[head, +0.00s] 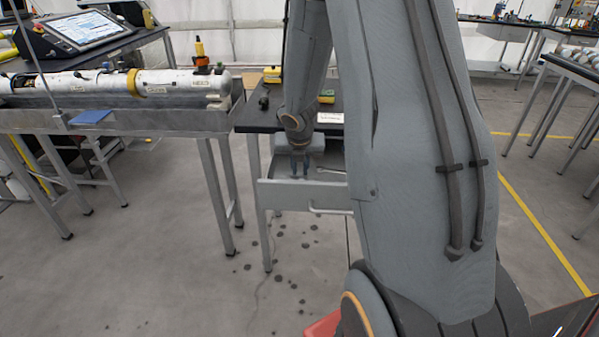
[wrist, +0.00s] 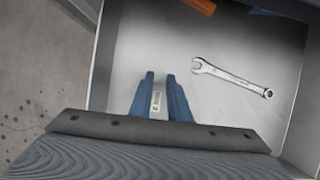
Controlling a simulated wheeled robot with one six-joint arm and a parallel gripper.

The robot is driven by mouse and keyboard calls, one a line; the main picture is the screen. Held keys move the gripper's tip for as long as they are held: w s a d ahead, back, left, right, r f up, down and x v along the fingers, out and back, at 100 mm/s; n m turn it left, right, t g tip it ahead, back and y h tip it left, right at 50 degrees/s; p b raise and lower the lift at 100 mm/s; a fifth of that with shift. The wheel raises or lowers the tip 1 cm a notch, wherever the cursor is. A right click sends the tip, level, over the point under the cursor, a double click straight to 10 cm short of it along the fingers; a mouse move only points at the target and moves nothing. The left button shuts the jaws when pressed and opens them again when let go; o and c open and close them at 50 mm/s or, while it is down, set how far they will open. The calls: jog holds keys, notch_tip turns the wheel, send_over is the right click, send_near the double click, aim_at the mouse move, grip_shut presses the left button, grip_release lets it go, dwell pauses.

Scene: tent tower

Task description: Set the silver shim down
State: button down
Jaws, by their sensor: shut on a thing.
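My gripper (wrist: 159,82) is shut on the silver shim (wrist: 156,104), a small pale piece with dark lettering between the two blue fingers in the wrist view. The fingers point down into an open grey drawer (wrist: 104,60). Whether the shim touches the drawer floor I cannot tell. In the head view my gripper (head: 300,176) is over the same drawer (head: 285,197) under the dark bench, and the shim is too small to make out.
A silver wrench (wrist: 232,77) lies in the drawer to the right of my fingers. An orange item (wrist: 201,5) and a blue item (wrist: 262,11) are at the drawer's far side. A white cylinder (head: 175,82) rests on a bench to the left.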

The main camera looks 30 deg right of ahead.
jog(key=shift+f, duration=0.1)
jog(key=c, duration=1.7)
grip_release()
jog(key=shift+o, duration=0.2)
jog(key=p+v, duration=0.6)
jog(key=v, duration=0.6)
jog(key=s+a+r+m+g+y, duration=0.1)
jog(key=s+a+m, duration=0.7)
jog(key=m, duration=0.6)
jog(key=s+a+r+m+g+y, duration=0.1)
jog(key=s+a+m+g, duration=0.1)
jog(key=s+a+m, duration=0.6)
jog(key=s+m, duration=0.3)
jog(key=m, duration=0.4)
jog(key=shift+s+r+m, duration=0.2)
jog(key=shift+s+m, duration=0.1)
